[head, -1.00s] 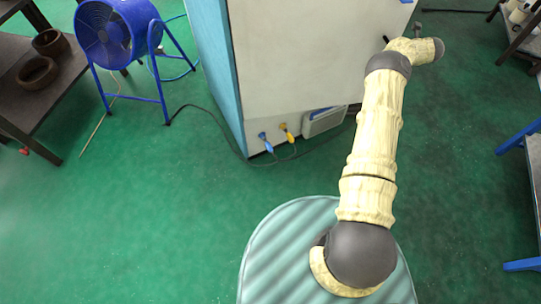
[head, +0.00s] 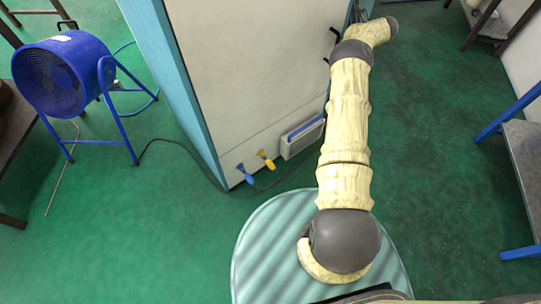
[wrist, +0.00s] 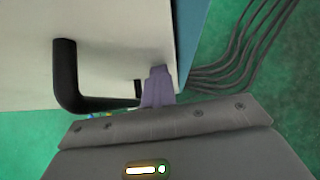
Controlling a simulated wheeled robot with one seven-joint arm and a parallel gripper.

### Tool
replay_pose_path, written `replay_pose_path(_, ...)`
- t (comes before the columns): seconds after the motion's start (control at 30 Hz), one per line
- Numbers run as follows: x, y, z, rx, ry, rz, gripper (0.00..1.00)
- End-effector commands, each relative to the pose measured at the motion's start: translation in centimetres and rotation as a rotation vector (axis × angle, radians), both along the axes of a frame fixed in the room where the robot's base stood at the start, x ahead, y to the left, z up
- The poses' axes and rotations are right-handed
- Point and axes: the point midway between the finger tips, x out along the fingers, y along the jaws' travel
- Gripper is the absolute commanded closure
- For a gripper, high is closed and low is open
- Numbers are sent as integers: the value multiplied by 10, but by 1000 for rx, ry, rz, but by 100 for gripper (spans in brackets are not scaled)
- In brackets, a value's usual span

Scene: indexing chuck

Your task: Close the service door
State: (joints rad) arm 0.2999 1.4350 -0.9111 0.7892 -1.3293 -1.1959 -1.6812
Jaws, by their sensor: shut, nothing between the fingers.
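The service door appears to be the pale panel (head: 250,70) on the front of a cabinet with a light-blue side. A black handle (head: 335,42) stands out near the panel's right edge. In the wrist view, the pale panel (wrist: 110,30) fills the upper left, with a black bar handle (wrist: 66,75) on it. My gripper (wrist: 158,88) is shut and empty, by the panel's right edge and right of the handle. I cannot tell whether it touches the panel. In the head view, the gripper is not visible beyond my arm. How far the door stands open is unclear.
A blue fan (head: 62,75) stands left of the cabinet. Blue and yellow plugs (head: 265,158) with a cable sit low on the cabinet. Dark cables (wrist: 240,55) hang at the right in the wrist view. A blue-legged bench (head: 520,150) stands right. Green floor between is clear.

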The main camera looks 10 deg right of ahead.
Motion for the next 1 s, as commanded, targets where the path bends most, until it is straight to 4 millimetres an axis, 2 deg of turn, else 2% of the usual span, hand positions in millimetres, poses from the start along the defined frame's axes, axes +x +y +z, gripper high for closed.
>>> replay_pose_path(0.03,5,6,3,3,-13,8,100)
replay_pose_path(0.3,10,16,6,3,-22,25,100)
replay_pose_path(0.73,13,21,8,3,-25,32,100)
replay_pose_path(1.0,6,14,10,2,-24,27,100)
